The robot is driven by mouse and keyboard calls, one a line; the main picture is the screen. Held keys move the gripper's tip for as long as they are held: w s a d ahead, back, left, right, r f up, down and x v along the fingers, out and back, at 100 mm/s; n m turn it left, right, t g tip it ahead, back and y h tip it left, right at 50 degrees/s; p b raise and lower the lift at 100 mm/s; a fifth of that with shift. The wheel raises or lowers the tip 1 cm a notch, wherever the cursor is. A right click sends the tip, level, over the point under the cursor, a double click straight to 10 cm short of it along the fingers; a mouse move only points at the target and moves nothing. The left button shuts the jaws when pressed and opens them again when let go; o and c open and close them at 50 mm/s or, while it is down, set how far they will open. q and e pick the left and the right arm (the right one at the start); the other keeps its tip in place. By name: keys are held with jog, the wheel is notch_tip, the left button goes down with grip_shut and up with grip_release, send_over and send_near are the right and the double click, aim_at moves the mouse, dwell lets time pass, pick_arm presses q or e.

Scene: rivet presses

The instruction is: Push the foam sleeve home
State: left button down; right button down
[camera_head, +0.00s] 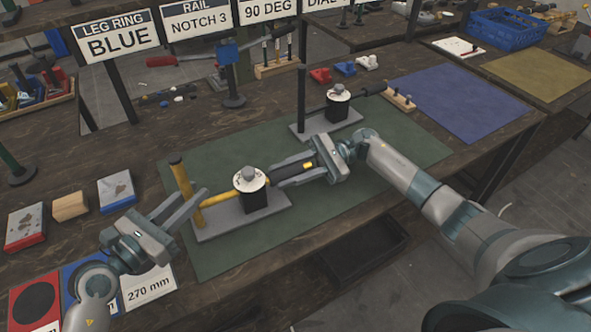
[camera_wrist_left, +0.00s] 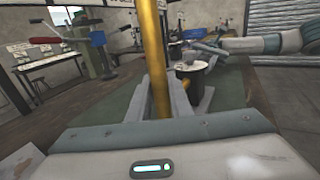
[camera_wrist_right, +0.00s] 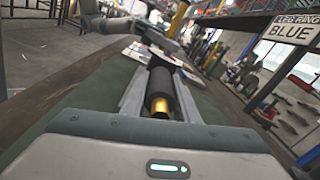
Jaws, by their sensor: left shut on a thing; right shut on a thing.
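The near press has a grey base plate (camera_head: 215,229), a yellow upright post (camera_head: 183,187) with a dark top, and a black block (camera_head: 256,200) with a white dial. A yellow bar runs from the post to the block. The black foam sleeve (camera_head: 290,172) lies beyond the block, with yellow showing near its outer end; the right wrist view shows the sleeve (camera_wrist_right: 160,83) too. My right gripper (camera_head: 287,171) is shut on the sleeve. My left gripper (camera_head: 187,203) is shut on the yellow post, which stands between its fingers in the left wrist view (camera_wrist_left: 153,60).
A second press (camera_head: 338,106) stands behind on the green mat (camera_head: 400,150). Coloured blocks (camera_head: 70,206) and label cards (camera_head: 148,288) lie at the left. Sign boards (camera_head: 195,20) stand at the back. A blue mat (camera_head: 465,100) at the right is clear.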

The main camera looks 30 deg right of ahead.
jog(key=shift+a, duration=0.55)
jog(key=c, duration=1.4)
grip_release()
jog(key=shift+o, duration=0.2)
jog(key=shift+d, duration=0.15)
jog(key=d, duration=1.2)
jog(key=shift+a, duration=0.1)
